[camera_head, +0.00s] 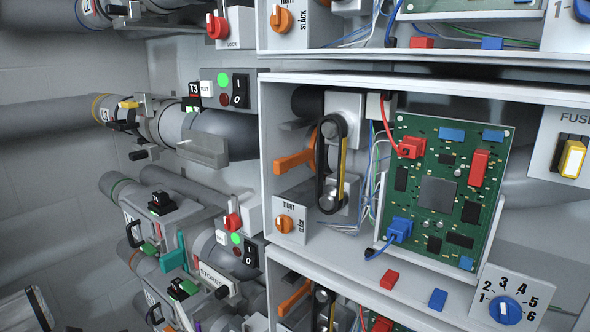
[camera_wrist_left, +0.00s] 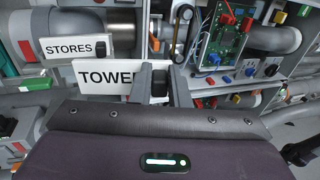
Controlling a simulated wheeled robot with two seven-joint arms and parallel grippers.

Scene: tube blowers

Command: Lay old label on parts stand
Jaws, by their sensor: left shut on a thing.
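In the left wrist view my left gripper (camera_wrist_left: 160,88) is shut on the dark knob of a white label (camera_wrist_left: 104,78). The label's black letters read "TOWE", with the last part hidden by a finger. A second white label (camera_wrist_left: 75,48) reading "STORES" sits behind it, up and to the left. That label also shows on a lower pipe unit in the head view (camera_head: 214,279), tilted. I cannot make out a parts stand in either view. My right gripper is not in view, and the left one does not show in the head view.
An open shelf box holds a green circuit board (camera_head: 443,190), a black belt (camera_head: 331,163) and an orange lever (camera_head: 293,162). A blue rotary dial (camera_head: 505,310) is at lower right. Pipes with valves and switches crowd the left. A dark, silver-edged object (camera_head: 26,312) is cut off at lower left.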

